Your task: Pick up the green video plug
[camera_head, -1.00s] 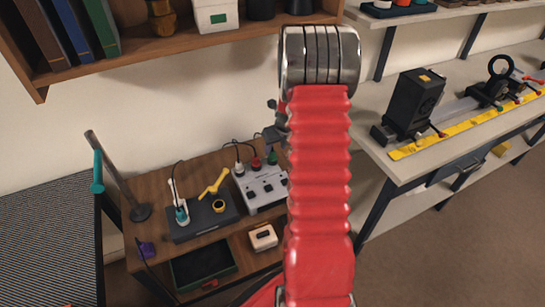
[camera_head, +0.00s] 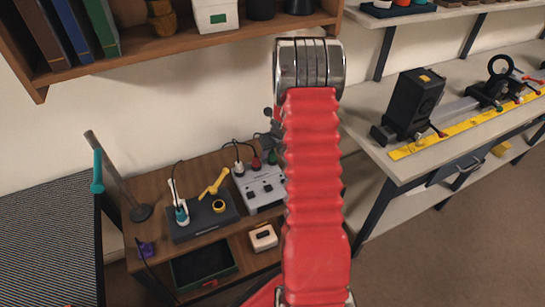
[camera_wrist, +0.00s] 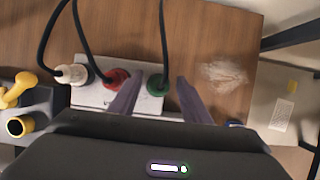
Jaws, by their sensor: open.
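The green video plug (camera_wrist: 156,87) sits on the grey-white box (camera_wrist: 91,97) in the wrist view, with a black cable running up from it. It also shows in the head view as a small green plug (camera_head: 272,158) at the back of the box (camera_head: 262,188). My gripper (camera_wrist: 159,79) is open and empty. In the wrist view its two fingers appear on either side of the green plug; how far above it they are, I cannot tell. In the head view my red arm hides most of the gripper.
A red plug (camera_wrist: 117,78) and a white plug (camera_wrist: 73,74) stand left of the green one, each with a black cable. A dark base with a yellow handset (camera_head: 216,183) is further left.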

